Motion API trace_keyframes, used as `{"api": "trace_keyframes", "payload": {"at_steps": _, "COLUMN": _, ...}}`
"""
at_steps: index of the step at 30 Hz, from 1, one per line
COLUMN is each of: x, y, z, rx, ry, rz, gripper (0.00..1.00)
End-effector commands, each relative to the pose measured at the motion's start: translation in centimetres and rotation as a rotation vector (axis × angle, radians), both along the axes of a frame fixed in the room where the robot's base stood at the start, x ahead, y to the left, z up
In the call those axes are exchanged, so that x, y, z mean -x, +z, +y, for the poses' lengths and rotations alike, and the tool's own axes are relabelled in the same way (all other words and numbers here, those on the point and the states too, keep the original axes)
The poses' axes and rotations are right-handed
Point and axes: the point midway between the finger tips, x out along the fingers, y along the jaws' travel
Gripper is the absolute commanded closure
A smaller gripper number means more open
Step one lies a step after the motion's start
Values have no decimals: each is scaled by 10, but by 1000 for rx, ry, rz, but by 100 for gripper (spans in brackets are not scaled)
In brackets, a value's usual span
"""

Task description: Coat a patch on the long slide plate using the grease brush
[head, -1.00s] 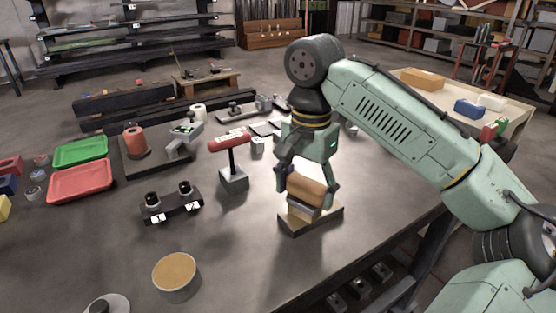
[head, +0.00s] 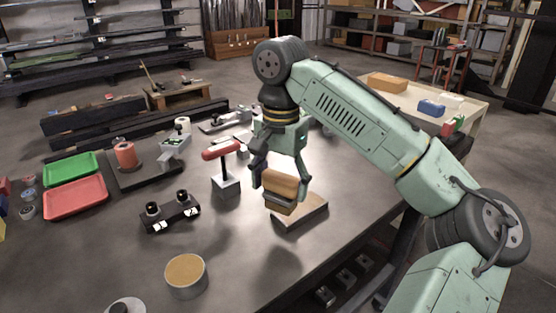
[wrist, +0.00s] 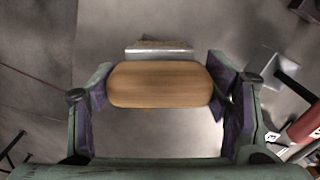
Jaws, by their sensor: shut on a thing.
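The grease brush has a rounded tan wooden handle (head: 280,184) and a pale metal band with the bristle end (head: 279,206) below. My gripper (head: 281,180) is shut on the handle from both sides and holds the brush upright, bristles down. The brush hangs over or just beside the left edge of a low flat stand (head: 304,212); the exact gap is hard to tell. In the wrist view the handle (wrist: 160,84) lies crosswise between the fingers, with the metal band (wrist: 160,53) behind it. I cannot tell for sure which piece is the long slide plate.
A round tin with tan contents (head: 186,271) stands at the front. A red-topped post (head: 224,160) stands left of my gripper, close by. A dark two-post block (head: 170,213), red tray (head: 75,197) and green tray (head: 70,169) lie further left. Bare tabletop shows around the tin.

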Motion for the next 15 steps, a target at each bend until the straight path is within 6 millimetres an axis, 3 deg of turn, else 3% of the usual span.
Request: {"api": "trace_keyframes", "payload": {"at_steps": 15, "x": -10, "y": 45, "z": 4, "rx": 1, "ry": 10, "rz": -1, "gripper": 56}}
